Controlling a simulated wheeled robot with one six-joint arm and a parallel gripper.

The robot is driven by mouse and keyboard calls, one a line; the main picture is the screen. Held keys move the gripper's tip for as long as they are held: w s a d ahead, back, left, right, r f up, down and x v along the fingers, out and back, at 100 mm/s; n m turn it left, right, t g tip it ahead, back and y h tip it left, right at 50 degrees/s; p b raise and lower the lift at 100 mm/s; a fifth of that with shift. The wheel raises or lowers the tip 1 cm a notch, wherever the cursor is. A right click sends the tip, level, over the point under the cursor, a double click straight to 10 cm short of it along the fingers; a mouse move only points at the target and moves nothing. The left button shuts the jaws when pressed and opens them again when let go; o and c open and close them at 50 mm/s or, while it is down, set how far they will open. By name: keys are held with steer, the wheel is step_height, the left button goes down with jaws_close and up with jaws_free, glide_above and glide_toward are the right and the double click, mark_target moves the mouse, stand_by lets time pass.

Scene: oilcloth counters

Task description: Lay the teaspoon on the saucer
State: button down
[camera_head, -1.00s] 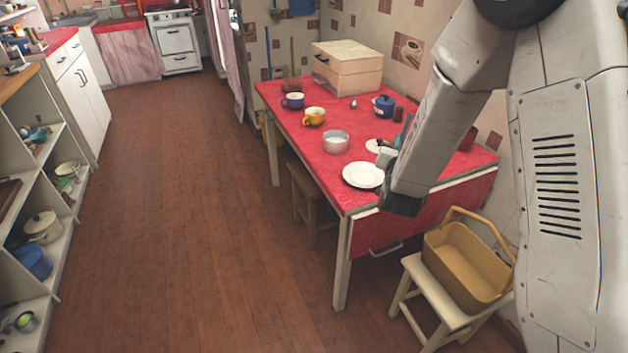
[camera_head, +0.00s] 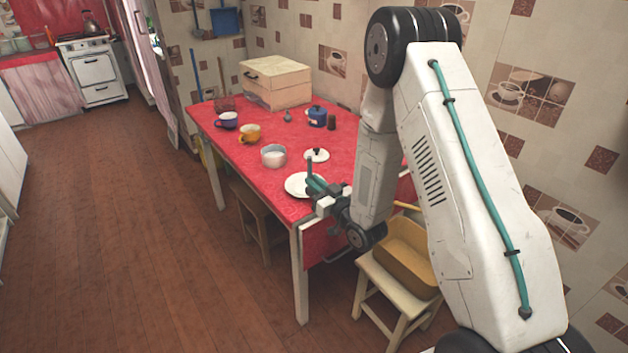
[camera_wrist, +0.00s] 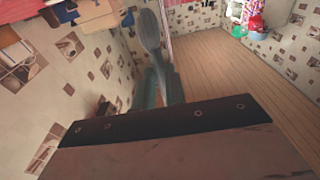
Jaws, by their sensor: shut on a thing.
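A white saucer (camera_head: 297,187) lies near the front edge of the red table, partly hidden by my gripper. My gripper (camera_head: 313,178) is over the right part of the saucer in the head view. I cannot tell how high it is above it. In the wrist view my gripper (camera_wrist: 160,85) is shut on the grey teaspoon (camera_wrist: 149,32), whose bowl points away from the jaws. The spoon is too small to make out surely in the head view.
On the red table (camera_head: 240,165) stand a pot (camera_head: 274,156), a white lid (camera_head: 316,156), a yellow cup (camera_head: 249,134), a purple cup (camera_head: 227,120), a blue pot (camera_head: 318,117) and a bread box (camera_head: 275,82). A stool with a yellow basket (camera_head: 410,262) stands in front. Floor at left is clear.

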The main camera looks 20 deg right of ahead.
steer(key=w, duration=0.2)
steer(key=w+d, duration=0.1)
steer(key=w, duration=0.2)
steer(key=w+d, duration=0.1)
steer(key=w, duration=0.1)
steer(key=shift+w+d+f, duration=0.2)
steer(key=shift+f, duration=1.95)
steer(key=shift+f, duration=0.1)
steer(key=c, duration=1.5)
jaws_free()
steer(key=shift+o, duration=0.2)
